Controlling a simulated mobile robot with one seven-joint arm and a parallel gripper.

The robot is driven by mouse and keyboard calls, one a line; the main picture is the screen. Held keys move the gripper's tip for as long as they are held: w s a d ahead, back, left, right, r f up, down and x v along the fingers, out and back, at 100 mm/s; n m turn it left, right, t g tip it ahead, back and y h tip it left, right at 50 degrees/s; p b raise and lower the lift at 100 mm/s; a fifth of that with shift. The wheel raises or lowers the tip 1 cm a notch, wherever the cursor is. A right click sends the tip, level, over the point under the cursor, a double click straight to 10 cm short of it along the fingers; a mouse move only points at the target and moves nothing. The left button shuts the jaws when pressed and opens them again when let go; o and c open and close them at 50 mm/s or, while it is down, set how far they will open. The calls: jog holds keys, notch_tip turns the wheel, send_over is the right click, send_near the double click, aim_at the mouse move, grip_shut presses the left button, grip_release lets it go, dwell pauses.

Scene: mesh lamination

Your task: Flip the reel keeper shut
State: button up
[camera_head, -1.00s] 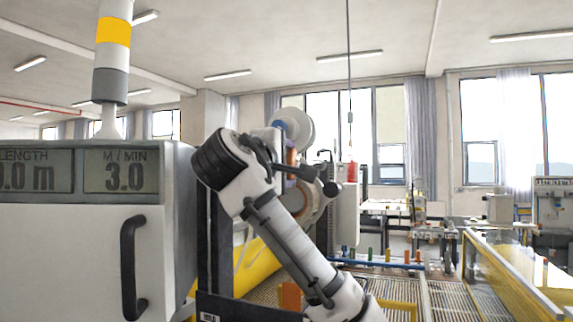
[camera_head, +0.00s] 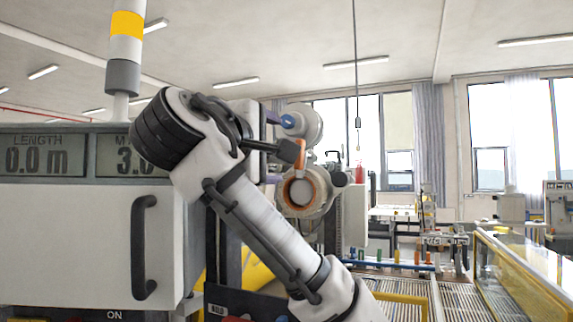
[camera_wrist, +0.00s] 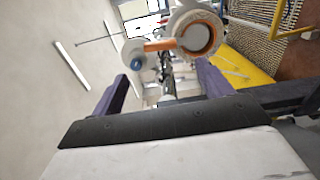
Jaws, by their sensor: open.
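The reel keeper looks to be the orange bar (camera_head: 300,153) standing up from a white reel hub with an orange ring (camera_head: 318,187). In the wrist view the orange bar (camera_wrist: 159,46) runs left from the ringed hub (camera_wrist: 197,38). My gripper (camera_head: 277,149) is just left of the bar in the head view, partly hidden by my wrist. In the wrist view my gripper (camera_wrist: 160,74) is open and empty. Its two dark purple fingers point toward the bar, which lies beyond the tips. No contact shows.
A white reel with a blue centre (camera_head: 290,121) is above the hub. A white cabinet with displays and a black handle (camera_head: 145,248) stands at left. A yellow roll (camera_wrist: 248,70) and a mesh bed (camera_head: 462,302) are lower down. A slim rod hangs from the ceiling.

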jog(key=b+v, duration=0.2)
jog(key=v, duration=0.1)
jog(key=shift+s+a+b, duration=0.15)
jog(key=shift+s+b, duration=0.15)
jog(key=shift+b, duration=0.1)
dwell(0.4)
